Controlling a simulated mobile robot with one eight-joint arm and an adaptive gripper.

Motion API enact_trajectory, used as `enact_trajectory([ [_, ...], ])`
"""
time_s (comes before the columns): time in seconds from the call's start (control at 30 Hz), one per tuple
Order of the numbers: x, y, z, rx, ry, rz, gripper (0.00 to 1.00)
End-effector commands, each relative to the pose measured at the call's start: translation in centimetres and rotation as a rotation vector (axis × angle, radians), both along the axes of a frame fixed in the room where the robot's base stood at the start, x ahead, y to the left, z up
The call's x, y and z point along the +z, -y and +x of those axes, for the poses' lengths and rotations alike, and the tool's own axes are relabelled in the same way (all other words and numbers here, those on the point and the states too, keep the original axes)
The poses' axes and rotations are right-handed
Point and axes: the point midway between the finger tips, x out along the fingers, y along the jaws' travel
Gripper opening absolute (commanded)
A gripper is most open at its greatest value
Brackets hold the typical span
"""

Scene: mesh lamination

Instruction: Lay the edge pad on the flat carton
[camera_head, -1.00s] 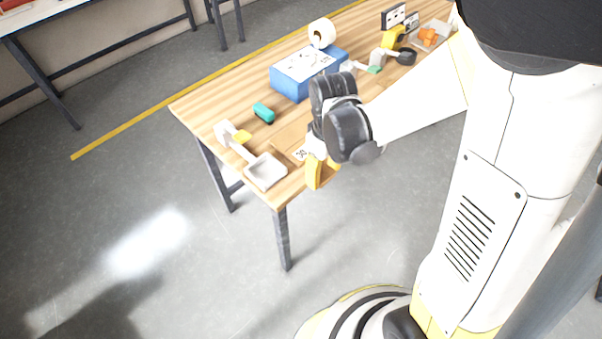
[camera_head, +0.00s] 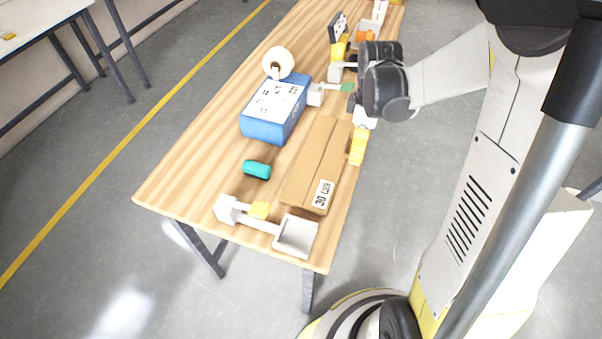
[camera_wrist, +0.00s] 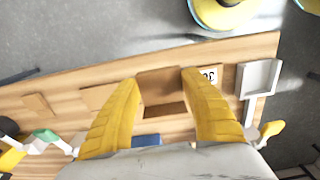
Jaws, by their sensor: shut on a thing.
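The flat carton (camera_head: 312,164) is a long brown box lying along the right edge of the wooden table, with a white "30" label at its near end. In the head view my gripper (camera_head: 358,147) is by the carton's right side, toward its far end. In the wrist view the yellow fingers of my gripper (camera_wrist: 162,95) are apart, with a tan cardboard piece, apparently the edge pad (camera_wrist: 160,85), between them. The labelled end of the carton (camera_wrist: 207,75) shows beside the right finger. The pad cannot be made out in the head view, and its contact with the carton is unclear.
A white tray-ended tool (camera_head: 297,236) lies at the near end. Tan squares (camera_wrist: 38,105) lie on the table in the wrist view.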

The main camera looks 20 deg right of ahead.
Motion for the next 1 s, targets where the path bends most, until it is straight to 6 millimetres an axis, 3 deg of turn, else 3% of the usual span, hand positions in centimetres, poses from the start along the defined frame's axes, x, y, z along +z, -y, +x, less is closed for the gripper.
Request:
enact_trajectory([
  [0.17, -1.3, -1.4, 0.3, 0.015, 0.000, 0.000, 0.32],
  [0.4, -5.0, -7.3, 1.0, 0.017, 0.000, 0.000, 0.32],
  [0.6, -6.8, -10.6, 1.4, 0.013, 0.000, 0.000, 0.32],
  [0.77, -7.4, -11.2, 1.5, 0.009, 0.000, 0.000, 0.32],
  [1.0, -11.0, -11.2, 1.5, 0.009, 0.000, 0.000, 0.32],
])
